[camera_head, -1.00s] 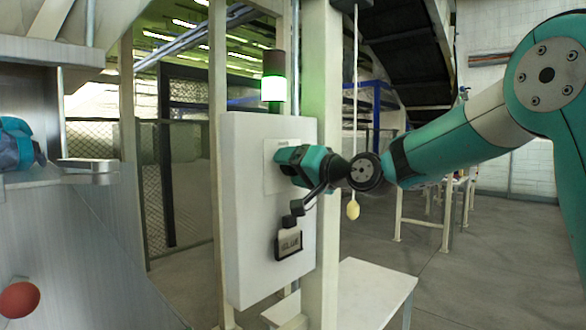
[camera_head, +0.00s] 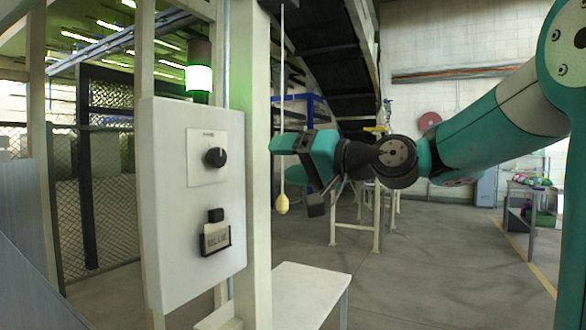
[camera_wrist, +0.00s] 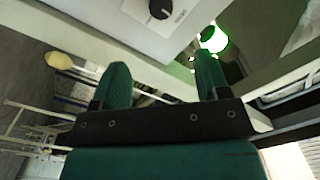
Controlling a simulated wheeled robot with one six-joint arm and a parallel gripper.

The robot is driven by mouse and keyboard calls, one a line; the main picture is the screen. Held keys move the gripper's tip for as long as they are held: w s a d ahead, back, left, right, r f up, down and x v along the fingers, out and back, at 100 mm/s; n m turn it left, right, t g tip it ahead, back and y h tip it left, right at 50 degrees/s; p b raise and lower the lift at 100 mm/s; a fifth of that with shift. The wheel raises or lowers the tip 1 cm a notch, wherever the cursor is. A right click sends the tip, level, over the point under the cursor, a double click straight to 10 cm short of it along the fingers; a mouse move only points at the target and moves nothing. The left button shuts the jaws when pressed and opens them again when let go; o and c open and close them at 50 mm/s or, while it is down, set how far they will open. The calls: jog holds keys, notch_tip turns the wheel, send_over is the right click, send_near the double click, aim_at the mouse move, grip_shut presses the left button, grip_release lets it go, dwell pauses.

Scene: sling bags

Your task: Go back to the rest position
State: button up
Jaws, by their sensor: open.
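My gripper (camera_head: 272,145) is in front of the beige post, to the right of the white control box (camera_head: 165,260). It points left and is apart from the box's black knob (camera_head: 215,157). In the wrist view my gripper's two green fingers (camera_wrist: 160,82) stand apart with nothing between them. The knob also shows at the top of the wrist view (camera_wrist: 160,8). Below the knob, a dark labelled switch (camera_head: 215,238) sits on the box. Its lettering is too small to read surely.
A green-lit signal lamp (camera_head: 199,78) stands above the box. A pull cord with a yellow knob (camera_head: 282,204) hangs close to my gripper. A white low table (camera_head: 300,290) is below. A mesh fence (camera_head: 110,190) is at the left. Open floor lies to the right.

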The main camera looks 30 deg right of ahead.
jog(key=shift+s+d, duration=0.15)
jog(key=shift+s, duration=0.2)
dwell(0.3)
jog(key=s+a+f+n+g+p, duration=0.1)
jog(key=s+a+f+n+g, duration=0.1)
jog(key=s+a+f+g, duration=0.25)
jog(key=s+a+f+n+g+p, duration=0.1)
jog(key=a+f+n+g, duration=0.15)
jog(key=a+f, duration=0.4)
jog(key=s+a+f+n+g+h+p, duration=0.1)
jog(key=s+f+g, duration=0.3)
jog(key=s, duration=0.4)
jog(key=s+a+f+n+g+h+p, duration=0.1)
jog(key=s+a+f+n+g+h, duration=0.1)
jog(key=s+f, duration=0.4)
jog(key=s+n+g+h, duration=0.1)
jog(key=s+n+g, duration=0.1)
jog(key=shift+s+a+g+h, duration=0.3)
jog(key=shift+s+a+h, duration=0.05)
jog(key=shift+s+h, duration=0.05)
